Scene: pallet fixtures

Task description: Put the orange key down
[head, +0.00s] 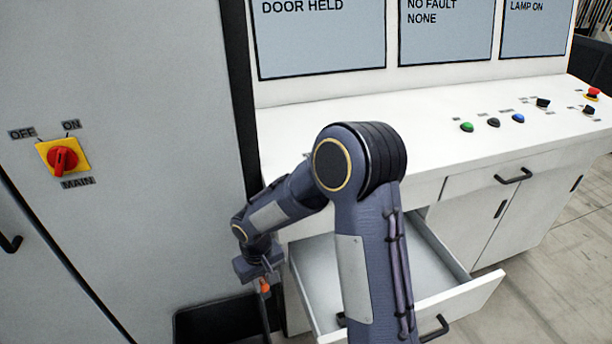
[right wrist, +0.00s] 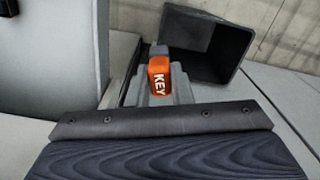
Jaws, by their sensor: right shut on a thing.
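The orange key (right wrist: 159,78), with "KEY" in white letters on it, is between the fingers of my right gripper (right wrist: 158,92) in the right wrist view. The gripper is shut on it. In the head view the right gripper (head: 264,287) points down at the left end of the console, beside the grey cabinet, and a small part of the orange key (head: 264,285) shows there. The key is held in the air. What lies directly under it is partly hidden. My left gripper is in neither view.
An open drawer (head: 478,296) sticks out from the white console (head: 430,115), partly hidden behind my right arm. A dark open bin (right wrist: 208,50) shows beyond the key. The grey cabinet (head: 120,200) with a red main switch (head: 63,160) stands at the left. Several buttons line the console top.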

